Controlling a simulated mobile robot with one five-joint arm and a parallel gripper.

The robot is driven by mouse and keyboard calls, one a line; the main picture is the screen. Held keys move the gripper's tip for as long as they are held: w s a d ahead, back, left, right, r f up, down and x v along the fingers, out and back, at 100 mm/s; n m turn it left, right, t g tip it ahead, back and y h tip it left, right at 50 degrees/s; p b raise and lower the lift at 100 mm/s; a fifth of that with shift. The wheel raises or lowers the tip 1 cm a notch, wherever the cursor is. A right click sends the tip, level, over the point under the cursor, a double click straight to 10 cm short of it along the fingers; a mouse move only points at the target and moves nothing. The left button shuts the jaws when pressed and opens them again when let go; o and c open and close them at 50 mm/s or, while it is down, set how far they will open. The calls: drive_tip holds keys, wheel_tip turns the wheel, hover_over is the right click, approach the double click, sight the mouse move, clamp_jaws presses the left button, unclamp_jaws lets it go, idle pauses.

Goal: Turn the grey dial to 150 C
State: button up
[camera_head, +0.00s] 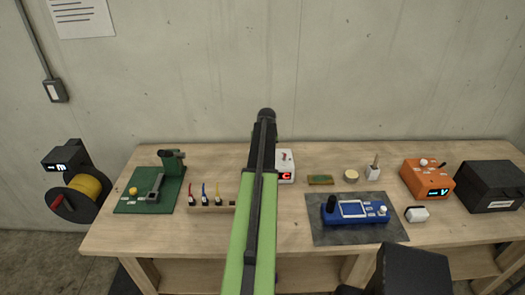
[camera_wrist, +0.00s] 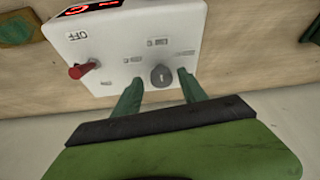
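The grey dial (camera_wrist: 160,75) is on the face of a white box (camera_wrist: 120,45), with a small pale mark on it; its reading is too small to tell. My gripper (camera_wrist: 160,81) is open, with one green finger to each side of the dial. There seems to be a gap on both sides, and I cannot tell if either finger touches it. A red switch (camera_wrist: 82,70) stands left of the dial beside an upside-down "OFF" label. A red display is partly cut off at the top. In the head view the white box (camera_head: 286,158) is partly hidden by my arm.
On the wooden bench (camera_head: 160,237), a rack of colored-handled tools (camera_head: 210,207) and a green mat (camera_head: 133,204) lie left. A blue device (camera_head: 341,216) on a grey mat (camera_head: 325,237), an orange box (camera_head: 427,181) and a black case (camera_head: 492,187) are right.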

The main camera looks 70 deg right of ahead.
drive_tip(key=shift+w, duration=0.1)
drive_tip(key=shift+a+r+p, duration=0.1)
drive_tip(key=shift+r+p, duration=0.35)
drive_tip(key=p+v, duration=1.5)
drive_tip(key=v, duration=0.1)
drive_tip(key=shift+a+r, duration=0.2)
